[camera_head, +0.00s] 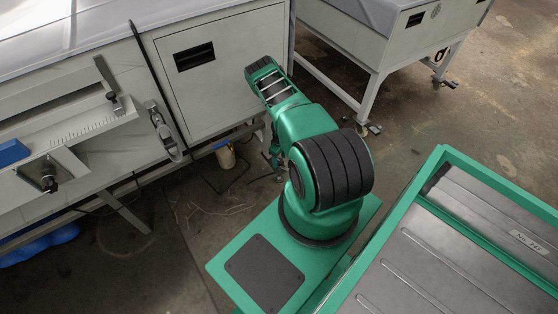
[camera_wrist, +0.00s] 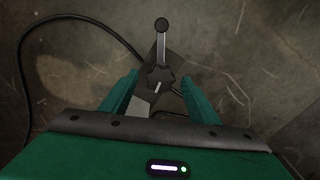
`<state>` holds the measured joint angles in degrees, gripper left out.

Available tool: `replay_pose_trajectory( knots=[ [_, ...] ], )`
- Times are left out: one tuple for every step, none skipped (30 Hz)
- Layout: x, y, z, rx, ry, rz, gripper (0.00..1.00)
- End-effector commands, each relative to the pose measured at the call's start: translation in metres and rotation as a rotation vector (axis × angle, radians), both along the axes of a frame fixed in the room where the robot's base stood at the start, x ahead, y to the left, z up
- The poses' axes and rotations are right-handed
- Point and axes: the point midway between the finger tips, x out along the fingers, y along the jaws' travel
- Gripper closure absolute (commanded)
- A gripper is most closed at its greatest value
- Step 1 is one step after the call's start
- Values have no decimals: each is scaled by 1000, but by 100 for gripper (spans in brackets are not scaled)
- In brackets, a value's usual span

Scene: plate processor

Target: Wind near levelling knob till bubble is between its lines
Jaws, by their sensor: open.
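In the wrist view a dark knob (camera_wrist: 160,76) with a short crank arm (camera_wrist: 162,43) and a round black end shows in the middle. It is seen from above over a grey plate or foot (camera_wrist: 143,103). My gripper (camera_wrist: 159,78) is open, with one green finger on each side of the knob. I cannot tell whether the fingers touch it or how far above it they are. In the head view my arm reaches down beside the grey plate processor (camera_head: 215,85), and my gripper is mostly hidden behind it. I cannot make out the bubble or its lines.
A black cable (camera_wrist: 45,28) curves over the floor at left in the wrist view. Open concrete floor lies between.

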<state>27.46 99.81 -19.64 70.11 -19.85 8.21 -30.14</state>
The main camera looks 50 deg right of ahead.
Motion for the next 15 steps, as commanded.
replay_pose_trajectory(
  knots=[
    [0,0,2,0,0,0,45],
    [1,0,3,0,0,0,45],
    [0,0,6,0,0,0,45],
    [0,0,9,0,1,0,45],
    [0,0,12,0,0,0,45],
    [1,-1,18,-1,0,0,45],
    [1,0,22,-1,0,0,45],
    [1,0,26,-1,0,0,45],
    [1,0,34,-1,-1,0,45],
    [2,-1,39,-2,-1,0,45],
    [2,-1,45,-2,-1,0,45],
    [2,0,52,-2,-1,0,45],
    [1,0,57,-2,-1,-1,45],
    [2,-1,62,-2,-1,-1,45],
    [2,-1,69,-2,-1,-1,45]
  ],
)
